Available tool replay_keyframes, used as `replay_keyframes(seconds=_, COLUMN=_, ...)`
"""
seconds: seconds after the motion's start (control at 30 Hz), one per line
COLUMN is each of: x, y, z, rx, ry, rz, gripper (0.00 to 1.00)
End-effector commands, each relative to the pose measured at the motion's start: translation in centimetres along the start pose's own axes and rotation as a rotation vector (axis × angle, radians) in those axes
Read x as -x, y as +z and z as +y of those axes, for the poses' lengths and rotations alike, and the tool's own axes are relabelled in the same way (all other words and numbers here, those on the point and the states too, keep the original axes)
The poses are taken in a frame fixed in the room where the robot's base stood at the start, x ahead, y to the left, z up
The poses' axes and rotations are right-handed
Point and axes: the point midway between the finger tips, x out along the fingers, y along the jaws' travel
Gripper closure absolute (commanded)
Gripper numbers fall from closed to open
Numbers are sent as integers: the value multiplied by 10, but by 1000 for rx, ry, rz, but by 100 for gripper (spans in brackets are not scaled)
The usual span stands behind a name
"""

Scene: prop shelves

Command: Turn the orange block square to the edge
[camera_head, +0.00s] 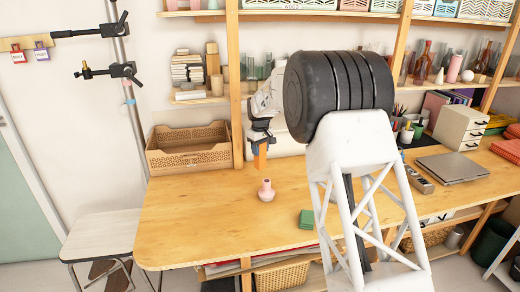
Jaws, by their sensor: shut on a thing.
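The orange block (260,158) hangs beneath my gripper (259,148), which is shut on it. Its long side looks upright in the head view. It appears to be above the wooden table (195,215), left of the table's middle, behind a pink vase (266,190). I cannot tell how far the block is from the table top or how it is turned to the edge. My arm and the gripper's body hide the block's upper part.
A green block (306,219) lies near the front edge. A closed laptop (452,167) and a drawer box (460,127) are on the right. The table's left front is clear.

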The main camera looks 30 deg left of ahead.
Motion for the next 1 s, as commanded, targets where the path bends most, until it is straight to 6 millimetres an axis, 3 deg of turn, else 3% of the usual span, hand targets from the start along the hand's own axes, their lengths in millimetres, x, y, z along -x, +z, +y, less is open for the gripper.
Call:
replay_keyframes(seconds=0.33, x=-56, y=0, z=0, rx=0, ry=-2, rz=-2, gripper=84)
replay_keyframes(seconds=0.5, x=-74, y=0, z=0, rx=0, ry=-1, rz=0, gripper=84)
replay_keyframes(seconds=1.0, x=-77, y=0, z=0, rx=-11, ry=-1, rz=0, gripper=84)
